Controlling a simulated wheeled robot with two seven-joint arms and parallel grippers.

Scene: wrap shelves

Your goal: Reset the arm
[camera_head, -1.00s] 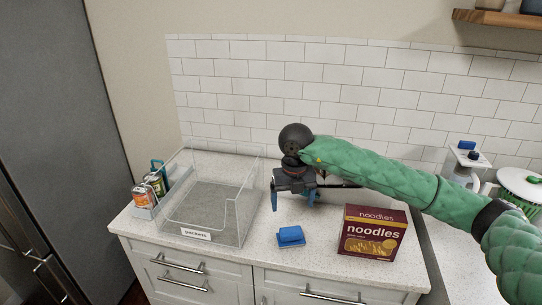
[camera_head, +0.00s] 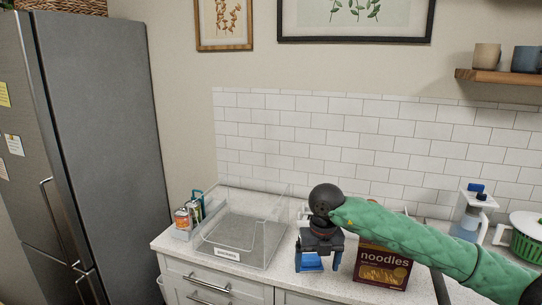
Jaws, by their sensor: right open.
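My right arm, in a green quilted sleeve, reaches in from the right over the counter. My right gripper (camera_head: 318,264) points down with its fingers apart and nothing held between them. It is above the counter, right of the clear bin and left of the noodles box (camera_head: 384,268). A blue object (camera_head: 309,262) on the counter shows behind and between the fingers, partly hidden by them. My forearm covers the top of the noodles box. My left gripper is not in view.
A clear open bin (camera_head: 228,252) with a label stands on the counter's left part. A small caddy with cans (camera_head: 187,218) is left of it. A white jug (camera_head: 468,217) and a green-and-white basket (camera_head: 526,240) stand at the right. A fridge (camera_head: 105,140) is at far left.

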